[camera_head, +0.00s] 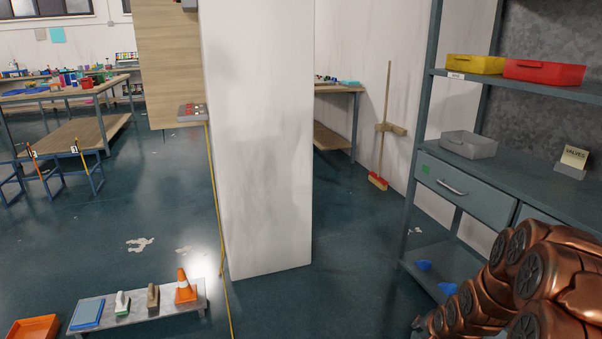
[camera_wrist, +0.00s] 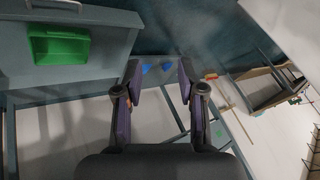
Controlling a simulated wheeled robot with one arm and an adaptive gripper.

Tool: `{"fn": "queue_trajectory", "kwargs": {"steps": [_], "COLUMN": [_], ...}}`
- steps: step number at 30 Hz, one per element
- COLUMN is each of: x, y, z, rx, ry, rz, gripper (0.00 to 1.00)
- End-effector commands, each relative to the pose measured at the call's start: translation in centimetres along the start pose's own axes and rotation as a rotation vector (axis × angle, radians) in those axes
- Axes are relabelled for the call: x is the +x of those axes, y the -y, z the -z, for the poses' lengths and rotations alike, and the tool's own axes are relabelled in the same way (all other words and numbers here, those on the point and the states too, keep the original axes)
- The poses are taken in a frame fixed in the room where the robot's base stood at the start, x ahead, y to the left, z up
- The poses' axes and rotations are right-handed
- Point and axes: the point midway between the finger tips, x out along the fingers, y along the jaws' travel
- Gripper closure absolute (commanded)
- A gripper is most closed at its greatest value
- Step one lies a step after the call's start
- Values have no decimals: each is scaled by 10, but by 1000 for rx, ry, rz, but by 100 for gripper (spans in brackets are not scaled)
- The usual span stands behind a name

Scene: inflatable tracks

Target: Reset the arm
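My copper-coloured arm (camera_head: 520,290) is folded at the lower right of the head view, close in front of the shelving unit. My gripper (camera_wrist: 160,76) shows in the wrist view with its two dark fingers spread apart. Nothing is held between the fingers. The gripper cannot be made out in the head view.
The metal shelving unit (camera_head: 465,185) stands right beside my arm, with a drawer and red (camera_head: 545,72) and yellow bins (camera_head: 475,64). A white pillar (camera_head: 257,140) stands mid-view. A low bench (camera_head: 140,312) with a cone is front left. Open floor (camera_head: 345,270) lies between pillar and shelving.

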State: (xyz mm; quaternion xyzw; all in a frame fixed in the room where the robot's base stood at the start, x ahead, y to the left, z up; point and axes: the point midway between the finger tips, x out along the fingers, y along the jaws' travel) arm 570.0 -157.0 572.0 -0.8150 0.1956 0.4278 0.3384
Motion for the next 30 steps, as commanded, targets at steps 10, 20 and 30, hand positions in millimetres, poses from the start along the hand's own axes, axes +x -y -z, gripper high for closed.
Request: {"fn": "queue_trajectory", "kwargs": {"steps": [10,20,30], "x": [-136,-264,-400], "y": [42,60,62], "z": [-15,-46,-88], "rx": [-220,-403,-571], "ry": [138,288,460], "rz": [-118,-207,-264], "gripper": [61,61,61]}}
